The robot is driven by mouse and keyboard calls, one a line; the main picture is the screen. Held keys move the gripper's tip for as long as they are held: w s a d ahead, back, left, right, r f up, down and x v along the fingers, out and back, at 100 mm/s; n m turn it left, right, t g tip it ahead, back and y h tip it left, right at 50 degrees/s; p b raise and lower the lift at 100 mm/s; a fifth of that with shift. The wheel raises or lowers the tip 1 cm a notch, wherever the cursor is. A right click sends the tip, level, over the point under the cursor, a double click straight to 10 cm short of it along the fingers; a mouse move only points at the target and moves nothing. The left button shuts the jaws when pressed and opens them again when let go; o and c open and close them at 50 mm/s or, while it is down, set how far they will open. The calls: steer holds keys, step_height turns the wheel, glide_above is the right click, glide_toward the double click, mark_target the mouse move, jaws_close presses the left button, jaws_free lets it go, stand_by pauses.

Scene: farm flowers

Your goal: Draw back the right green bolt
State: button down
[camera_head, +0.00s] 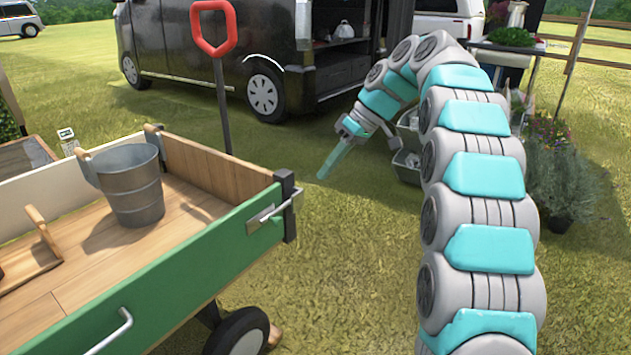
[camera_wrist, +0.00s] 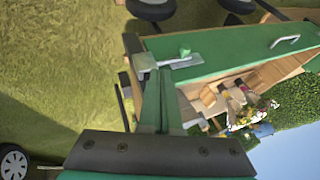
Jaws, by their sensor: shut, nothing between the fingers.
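The right bolt (camera_head: 268,214) is a metal slide bolt at the right end of the cart's green side panel (camera_head: 185,275). Its bar reaches across to the dark corner post (camera_head: 288,205). In the wrist view the bolt (camera_wrist: 170,64) shows with a small green knob (camera_wrist: 185,50) on it. My gripper (camera_head: 324,173) is shut and empty, pointing down to the left, and appears to the right of the corner post, apart from the bolt. In the wrist view my gripper's fingers (camera_wrist: 163,92) lie together just below the bolt in the picture.
The cart bed holds a grey bucket (camera_head: 132,185) and a wooden carrier (camera_head: 32,255). A red-handled tool (camera_head: 213,35) stands behind the cart. A black van (camera_head: 210,60) is at the back. Plants (camera_head: 555,175) stand at the right. Open grass lies right of the cart.

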steer(key=x, duration=0.3)
steer(key=s+x, duration=0.1)
steer(key=x, duration=0.3)
steer(key=a+x, duration=0.1)
steer(key=x, duration=0.2)
steer(key=shift+s+a+r, duration=0.1)
steer(key=shift+s+r, duration=0.1)
steer(key=shift+s, duration=0.2)
steer(key=shift+s+a+f, duration=0.1)
steer(key=shift+s+a, duration=0.4)
steer(key=shift+a, duration=0.05)
steer(key=s+a+b, duration=0.2)
steer(key=s, duration=0.1)
steer(key=shift+s+a, duration=0.1)
steer(key=shift+a, duration=0.1)
